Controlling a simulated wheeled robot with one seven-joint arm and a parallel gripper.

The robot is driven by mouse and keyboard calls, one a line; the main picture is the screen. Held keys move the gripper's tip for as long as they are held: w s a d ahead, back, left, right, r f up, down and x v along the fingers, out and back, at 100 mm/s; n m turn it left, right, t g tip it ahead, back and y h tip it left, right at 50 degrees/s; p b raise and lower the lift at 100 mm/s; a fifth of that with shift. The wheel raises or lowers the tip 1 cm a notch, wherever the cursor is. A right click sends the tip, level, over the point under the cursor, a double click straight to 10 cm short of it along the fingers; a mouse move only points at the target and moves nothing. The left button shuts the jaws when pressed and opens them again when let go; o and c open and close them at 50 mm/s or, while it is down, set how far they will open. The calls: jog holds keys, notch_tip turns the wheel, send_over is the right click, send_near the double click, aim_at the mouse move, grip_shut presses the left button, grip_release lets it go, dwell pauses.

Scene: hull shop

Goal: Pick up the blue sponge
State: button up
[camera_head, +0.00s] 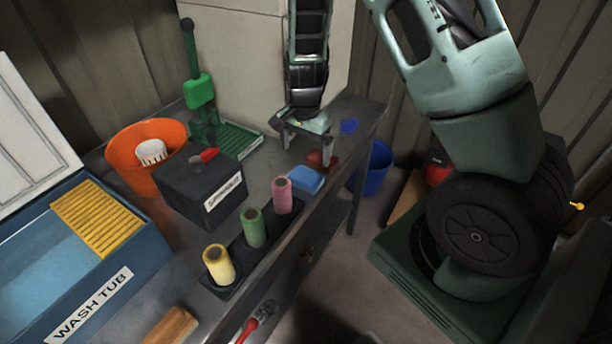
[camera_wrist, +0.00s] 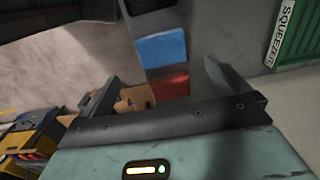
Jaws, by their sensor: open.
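The blue sponge (camera_head: 306,180) lies flat on the grey workbench (camera_head: 258,178), near its right edge. It also shows in the wrist view (camera_wrist: 161,47), at upper middle. A red block, perhaps another sponge (camera_head: 318,159), lies just behind it; in the wrist view the red block (camera_wrist: 170,86) is nearer my gripper. My gripper (camera_head: 306,153) is open and empty above the bench, pointing down, behind the blue sponge. In the wrist view, my gripper's fingers (camera_wrist: 160,85) stand apart on either side of the red block, with the blue sponge beyond it.
Pink (camera_head: 282,195), green (camera_head: 254,228) and yellow (camera_head: 218,265) rolls stand in front of the sponge. A dark labelled box (camera_head: 180,190), orange bucket (camera_head: 124,173) and green squeezer (camera_head: 238,140) stand to the left. A blue bucket (camera_head: 375,168) is beside the bench.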

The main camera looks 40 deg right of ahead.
send_over(306, 176)
jog(key=f, duration=0.3)
jog(key=f+p, duration=0.1)
jog(key=f, duration=0.1)
jog(key=shift+s+a, duration=0.15)
jog(key=shift+a, duration=0.1)
jog(key=f, duration=0.1)
jog(key=f+p, duration=0.2)
jog(key=f, duration=0.1)
jog(key=shift+w+d, duration=0.2)
jog(key=shift+d, duration=0.1)
jog(key=shift+f, duration=0.6)
jog(key=c, duration=0.9)
